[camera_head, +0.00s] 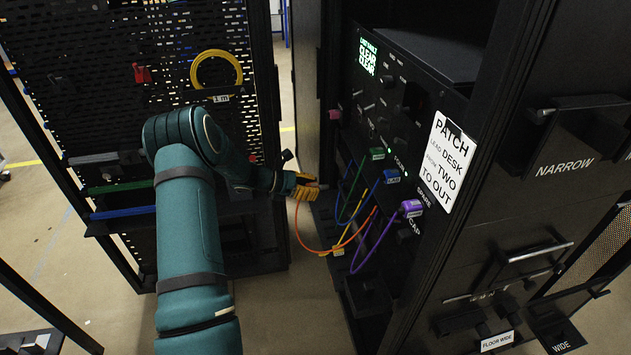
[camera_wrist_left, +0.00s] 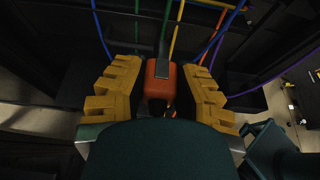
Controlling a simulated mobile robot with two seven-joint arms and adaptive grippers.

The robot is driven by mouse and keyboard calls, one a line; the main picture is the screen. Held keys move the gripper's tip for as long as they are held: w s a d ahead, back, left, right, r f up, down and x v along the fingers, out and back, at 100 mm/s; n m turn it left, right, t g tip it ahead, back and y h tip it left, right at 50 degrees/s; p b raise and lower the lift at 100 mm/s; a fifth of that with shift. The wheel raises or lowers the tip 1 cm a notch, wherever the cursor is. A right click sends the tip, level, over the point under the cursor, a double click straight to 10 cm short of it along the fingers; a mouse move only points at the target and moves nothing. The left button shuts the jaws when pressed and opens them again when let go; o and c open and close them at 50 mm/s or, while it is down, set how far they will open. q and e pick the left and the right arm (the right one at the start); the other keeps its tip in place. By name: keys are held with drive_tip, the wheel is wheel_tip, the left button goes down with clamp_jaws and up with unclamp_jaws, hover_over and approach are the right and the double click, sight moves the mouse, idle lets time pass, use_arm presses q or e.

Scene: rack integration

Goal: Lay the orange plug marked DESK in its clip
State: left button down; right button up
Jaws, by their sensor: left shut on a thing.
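My left gripper (camera_head: 308,187) has yellow fingers and is shut on the orange plug. In the left wrist view the orange plug (camera_wrist_left: 161,80) sits between the fingers (camera_wrist_left: 160,95). In the head view the gripper hides most of the plug, and its DESK mark cannot be read. The gripper is in the gap left of the black rack front, apart from the other plugs. An orange cable (camera_head: 310,247) hangs from the gripper and loops right to the rack (camera_head: 374,211). The clip for this plug cannot be made out. My right gripper is in neither view.
Green (camera_head: 377,154), blue (camera_head: 392,176) and purple (camera_head: 411,208) plugs stand at the rack front with hanging cables. A sign (camera_head: 448,160) reads PATCH LEAD DESK FROM TWO TO OUT. A perforated panel (camera_head: 95,60) with a yellow coil (camera_head: 216,54) stands left.

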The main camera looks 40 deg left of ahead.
use_arm(q)
drive_tip(key=shift+s+f+b, duration=2.6)
drive_tip(key=shift+s+f, duration=3.1)
drive_tip(key=shift+s, duration=1.85)
drive_tip(key=b, duration=0.5)
hover_over(345, 271)
drive_tip(key=s+a, duration=0.2)
drive_tip(key=s, duration=0.3)
drive_tip(key=shift+w+d+f, duration=0.1)
drive_tip(key=shift+f, duration=1.55)
drive_tip(key=shift+w+d+f, duration=0.1)
drive_tip(key=shift+f, duration=1.5)
drive_tip(key=shift+w+d+f+b, duration=0.3)
drive_tip(key=shift+w+f+b, duration=0.1)
drive_tip(key=shift+f, duration=0.15)
drive_tip(key=shift+w+d+f+b, duration=0.3)
drive_tip(key=shift+w+f+b, duration=0.1)
drive_tip(key=shift+f, duration=0.15)
drive_tip(key=shift+w+d+f, duration=0.7)
drive_tip(key=shift+w+f, duration=0.05)
drive_tip(key=shift+f, duration=1.25)
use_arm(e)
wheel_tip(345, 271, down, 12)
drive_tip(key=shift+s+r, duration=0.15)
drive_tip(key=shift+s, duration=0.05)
use_arm(q)
drive_tip(key=c, duration=0.8)
unclamp_jaws()
